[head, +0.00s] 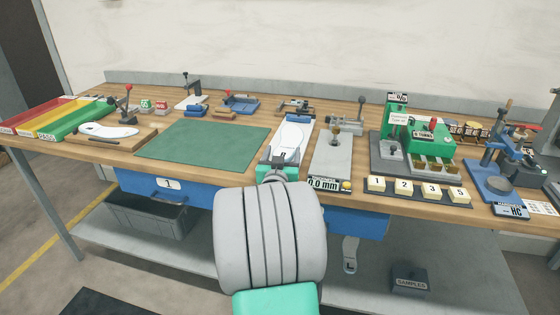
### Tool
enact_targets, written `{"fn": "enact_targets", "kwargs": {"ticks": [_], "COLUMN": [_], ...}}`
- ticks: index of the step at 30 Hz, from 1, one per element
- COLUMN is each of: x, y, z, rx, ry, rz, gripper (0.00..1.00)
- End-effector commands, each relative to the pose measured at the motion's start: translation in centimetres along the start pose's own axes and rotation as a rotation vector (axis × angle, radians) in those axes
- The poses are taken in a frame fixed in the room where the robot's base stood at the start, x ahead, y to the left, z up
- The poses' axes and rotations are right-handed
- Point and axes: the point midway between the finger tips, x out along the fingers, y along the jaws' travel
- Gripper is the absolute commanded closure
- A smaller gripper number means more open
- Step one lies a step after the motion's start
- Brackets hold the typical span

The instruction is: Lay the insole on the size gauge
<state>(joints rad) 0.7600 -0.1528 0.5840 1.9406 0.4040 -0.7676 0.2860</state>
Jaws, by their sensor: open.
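A long pale plate (305,127), which looks like the size gauge, lies lengthwise on the bench right of the green mat. A white, insole-shaped form (290,136) with a bluish edge shows on it; I cannot tell whether this is a loose insole or a printed outline. Another white insole shape (108,130) lies on a wooden board at the left. My gripper (279,160) is open at the near end of the plate. My grey arm hides part of it, and I cannot tell whether the fingers touch anything.
The green mat (205,140) is bare. A thickness gauge (333,158) reading 0.0 mm stands close on the right, with numbered blocks (420,190) and a green machine beyond. Red, yellow and green trays (45,118) sit far left. Small fixtures line the back.

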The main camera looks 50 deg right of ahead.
Motion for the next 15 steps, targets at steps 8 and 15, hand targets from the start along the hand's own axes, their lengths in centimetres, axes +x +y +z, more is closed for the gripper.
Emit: {"fn": "enact_targets", "kwargs": {"ticks": [8, 15], "x": [-6.3, -11.2], "y": [-0.3, -0.2], "z": [0.3, -0.1], "rx": [-0.004, -0.002], "ry": [-0.017, -0.01], "rz": [-0.007, -0.005], "gripper": [0.17, 0.17]}}
